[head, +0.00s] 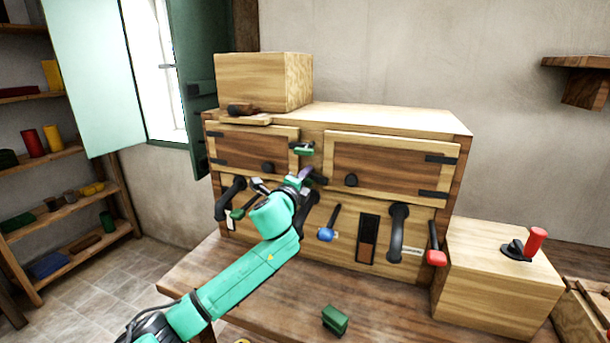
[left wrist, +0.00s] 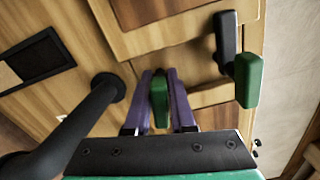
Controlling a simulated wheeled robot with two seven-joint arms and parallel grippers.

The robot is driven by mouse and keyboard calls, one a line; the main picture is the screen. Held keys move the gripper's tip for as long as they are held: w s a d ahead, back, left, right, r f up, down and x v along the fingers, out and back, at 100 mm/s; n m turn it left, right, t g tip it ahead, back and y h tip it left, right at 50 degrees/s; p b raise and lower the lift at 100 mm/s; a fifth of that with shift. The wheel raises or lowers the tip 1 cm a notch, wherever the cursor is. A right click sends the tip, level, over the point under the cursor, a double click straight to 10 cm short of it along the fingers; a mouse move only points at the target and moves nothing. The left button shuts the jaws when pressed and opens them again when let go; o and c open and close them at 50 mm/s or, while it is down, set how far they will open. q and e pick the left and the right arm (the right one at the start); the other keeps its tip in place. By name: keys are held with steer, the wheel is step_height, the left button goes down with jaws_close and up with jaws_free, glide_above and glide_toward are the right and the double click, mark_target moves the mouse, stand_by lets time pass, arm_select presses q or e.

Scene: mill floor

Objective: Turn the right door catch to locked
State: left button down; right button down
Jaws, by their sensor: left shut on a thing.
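The wooden cabinet has a left door (head: 250,147) and a right door (head: 390,165), both closed. One catch with a green grip (head: 303,149) sits between the doors near their top; it also shows at the right of the left wrist view (left wrist: 247,80). My left gripper (head: 303,176) is at the cabinet front, low between the doors. In the left wrist view its purple fingers (left wrist: 160,85) are shut on a second green grip (left wrist: 159,100). That grip is mostly hidden by my gripper in the head view. My right gripper is not in view.
Below the doors are black handles (head: 398,232), a blue-ended lever (head: 328,232), a red-ended lever (head: 435,256) and a dark slot panel (head: 367,238). A black bar (left wrist: 85,110) runs close beside my fingers. A green block (head: 335,320) lies on the bench.

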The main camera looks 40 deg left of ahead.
arm_select(q)
steer(key=shift+r+n, duration=0.15)
steer(key=shift+n, duration=1.05)
steer(key=c, duration=1)
jaws_free()
steer(key=shift+o, duration=0.9)
steer(key=shift+w, duration=0.25)
steer(key=shift+s+f, duration=0.2)
steer(key=shift+s, duration=0.05)
steer(key=b+v, duration=0.2)
steer(key=v, duration=1.2)
steer(key=shift+d+b, duration=0.2)
steer(key=shift+b, duration=0.1)
